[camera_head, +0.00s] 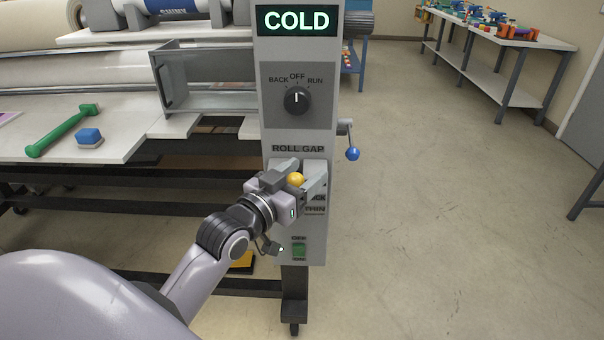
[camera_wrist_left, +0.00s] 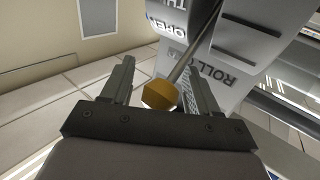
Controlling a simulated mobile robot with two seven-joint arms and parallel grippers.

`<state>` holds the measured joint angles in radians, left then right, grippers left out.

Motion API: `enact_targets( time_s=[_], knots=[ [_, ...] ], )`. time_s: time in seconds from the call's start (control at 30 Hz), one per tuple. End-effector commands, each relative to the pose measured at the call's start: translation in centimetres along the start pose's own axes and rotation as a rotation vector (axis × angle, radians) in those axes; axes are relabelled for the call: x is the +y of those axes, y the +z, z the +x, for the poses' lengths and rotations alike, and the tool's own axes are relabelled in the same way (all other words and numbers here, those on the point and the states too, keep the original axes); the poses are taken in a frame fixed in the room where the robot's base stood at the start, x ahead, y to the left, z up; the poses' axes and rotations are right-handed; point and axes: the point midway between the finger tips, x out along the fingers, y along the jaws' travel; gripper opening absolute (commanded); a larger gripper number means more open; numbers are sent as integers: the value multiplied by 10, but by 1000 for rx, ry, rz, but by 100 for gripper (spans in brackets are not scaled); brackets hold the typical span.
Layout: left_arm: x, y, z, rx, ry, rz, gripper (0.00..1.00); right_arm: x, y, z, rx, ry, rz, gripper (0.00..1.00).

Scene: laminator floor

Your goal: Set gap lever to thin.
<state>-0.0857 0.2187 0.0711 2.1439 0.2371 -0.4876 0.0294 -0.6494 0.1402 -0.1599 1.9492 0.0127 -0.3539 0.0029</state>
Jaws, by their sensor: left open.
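The gap lever has a yellow knob (camera_head: 295,180) in front of the control panel (camera_head: 298,130), below the label ROLL GAP. My left gripper (camera_head: 298,176) is open at the knob, in front of the panel. In the left wrist view the yellow knob (camera_wrist_left: 160,95) lies between the two open fingers (camera_wrist_left: 158,85), and its thin rod runs up to the panel. I cannot tell whether a finger touches it. The gripper partly hides the lever's scale; THIN shows at its lower end, and OPEN shows in the left wrist view. My right gripper is out of view.
A COLD display (camera_head: 296,20) and a mode knob (camera_head: 297,100) pointing to OFF are above. A blue-knobbed crank (camera_head: 352,153) sticks out at the panel's right side. A green switch (camera_head: 299,249) is below. Floor (camera_head: 430,200) to the right is clear.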

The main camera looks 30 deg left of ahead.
Motion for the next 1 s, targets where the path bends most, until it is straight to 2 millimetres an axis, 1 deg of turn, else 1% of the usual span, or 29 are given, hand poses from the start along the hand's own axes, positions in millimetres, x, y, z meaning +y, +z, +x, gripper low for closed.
enact_targets(
  time_s=[0.07,0.1,0.17,0.2,0.27,0.3,0.47,0.67,0.87,1.0],
  knots=[
    [0,0,0,0,0,0,60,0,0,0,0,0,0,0],
    [0,0,0,0,0,0,54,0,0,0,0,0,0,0],
    [0,0,0,0,0,-1,34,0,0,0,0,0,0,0],
    [0,0,0,0,0,-1,21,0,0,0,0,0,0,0],
    [0,0,0,0,0,-1,1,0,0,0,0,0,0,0],
    [0,0,0,0,0,-1,0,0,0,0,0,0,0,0],
    [0,1,-1,3,0,2,0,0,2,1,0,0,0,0],
    [2,10,-4,39,1,29,0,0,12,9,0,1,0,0],
    [8,25,-11,132,3,93,0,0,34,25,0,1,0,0],
    [12,38,-17,224,5,156,0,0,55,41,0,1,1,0]
  ],
)
